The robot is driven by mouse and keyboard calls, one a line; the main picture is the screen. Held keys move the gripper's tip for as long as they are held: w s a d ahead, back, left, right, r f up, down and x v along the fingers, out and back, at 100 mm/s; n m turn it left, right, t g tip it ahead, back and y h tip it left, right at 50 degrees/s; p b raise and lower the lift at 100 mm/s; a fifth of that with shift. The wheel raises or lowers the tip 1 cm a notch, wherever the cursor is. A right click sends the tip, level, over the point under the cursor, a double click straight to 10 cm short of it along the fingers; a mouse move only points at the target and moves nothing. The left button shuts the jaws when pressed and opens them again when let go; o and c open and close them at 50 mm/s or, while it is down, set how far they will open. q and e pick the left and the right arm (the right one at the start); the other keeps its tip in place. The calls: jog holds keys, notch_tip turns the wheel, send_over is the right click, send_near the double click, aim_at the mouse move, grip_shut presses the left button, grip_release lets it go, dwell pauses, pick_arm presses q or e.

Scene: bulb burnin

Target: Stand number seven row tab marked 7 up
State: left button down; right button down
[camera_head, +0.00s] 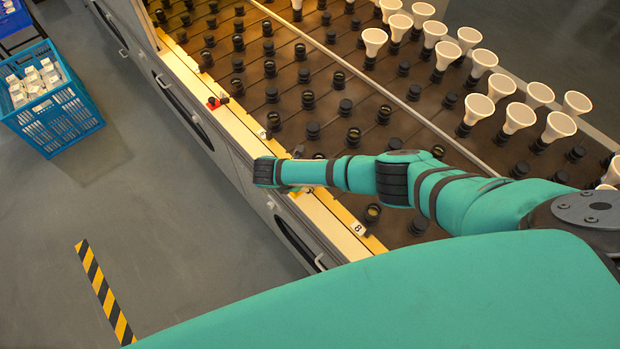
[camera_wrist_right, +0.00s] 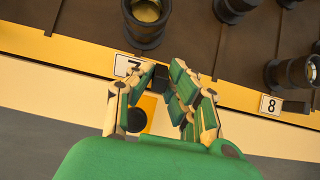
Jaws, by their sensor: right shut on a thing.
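In the right wrist view, the white label marked 7 (camera_wrist_right: 131,67) is on the yellow front rail, partly covered by a finger. The small dark row tab (camera_wrist_right: 159,79) beside it is between the fingertips of my right gripper (camera_wrist_right: 162,84), which is shut on it. The fingers hide much of the tab, so I cannot tell its tilt. An orange patch with a black disc (camera_wrist_right: 138,120) shows between the fingers. In the head view my right arm comes in from the right and covers the row 7 spot. My left gripper is not in view.
The label marked 8 (camera_head: 358,228) has a dark tab (camera_wrist_right: 296,107) beside it. A red piece (camera_head: 213,103) is farther up the rail. Black sockets fill the rack, with white bulbs (camera_head: 519,117) toward the right. A blue crate (camera_head: 52,100) of white boxes stands on the floor.

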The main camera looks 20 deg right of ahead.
dwell(0.4)
jog(key=c, duration=1.3)
grip_release()
jog(key=v, duration=1.2)
jog(key=shift+a, duration=0.1)
